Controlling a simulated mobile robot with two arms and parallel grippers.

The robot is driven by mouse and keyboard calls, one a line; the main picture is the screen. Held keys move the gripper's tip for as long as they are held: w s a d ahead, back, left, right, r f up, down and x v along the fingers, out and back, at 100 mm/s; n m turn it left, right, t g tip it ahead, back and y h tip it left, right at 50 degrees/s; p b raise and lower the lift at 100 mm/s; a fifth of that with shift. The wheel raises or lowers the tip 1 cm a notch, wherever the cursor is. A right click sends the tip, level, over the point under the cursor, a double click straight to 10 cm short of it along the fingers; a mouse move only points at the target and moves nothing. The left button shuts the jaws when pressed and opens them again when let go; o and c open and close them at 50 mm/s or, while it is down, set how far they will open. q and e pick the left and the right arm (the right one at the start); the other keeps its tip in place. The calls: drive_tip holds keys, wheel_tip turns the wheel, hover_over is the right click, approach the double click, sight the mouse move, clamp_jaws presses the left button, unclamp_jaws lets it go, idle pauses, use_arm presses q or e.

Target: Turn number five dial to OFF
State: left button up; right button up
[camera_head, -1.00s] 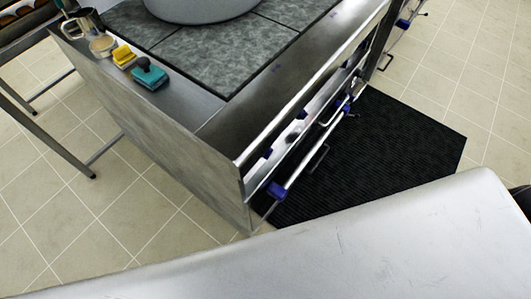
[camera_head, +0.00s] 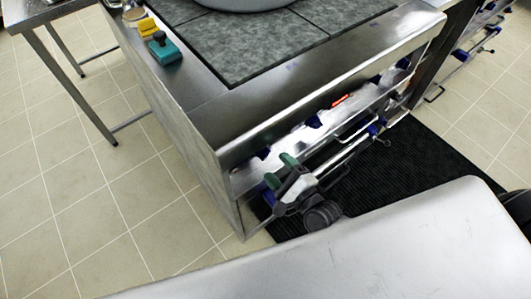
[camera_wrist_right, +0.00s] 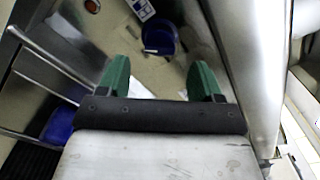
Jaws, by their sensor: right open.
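Several blue dials sit along the stove's front panel. In the head view one dial (camera_head: 262,153) is near the panel's left end and another (camera_head: 313,122) is farther right. I cannot read their numbers, so I cannot tell which is number five. My right gripper (camera_head: 280,170) has green fingertips and is close to the panel's left end. In the right wrist view the gripper (camera_wrist_right: 162,77) is open and empty, its fingers apart. A blue dial (camera_wrist_right: 160,37) lies beyond and between the fingertips, beside a white label (camera_wrist_right: 141,9). My left gripper is out of view.
A rail with a handle (camera_head: 352,135) runs in front of the lower panel. A red light (camera_head: 341,99) glows on the panel. A pot (camera_head: 245,3), a yellow sponge (camera_head: 148,28) and a teal brush (camera_head: 164,50) are on top. A black mat (camera_head: 430,160) lies on the floor.

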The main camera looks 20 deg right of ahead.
sight(267, 156)
drive_tip(key=x, duration=0.5)
drive_tip(key=shift+w+a, duration=0.1)
drive_tip(key=shift+w, duration=0.25)
drive_tip(key=c, duration=0.9)
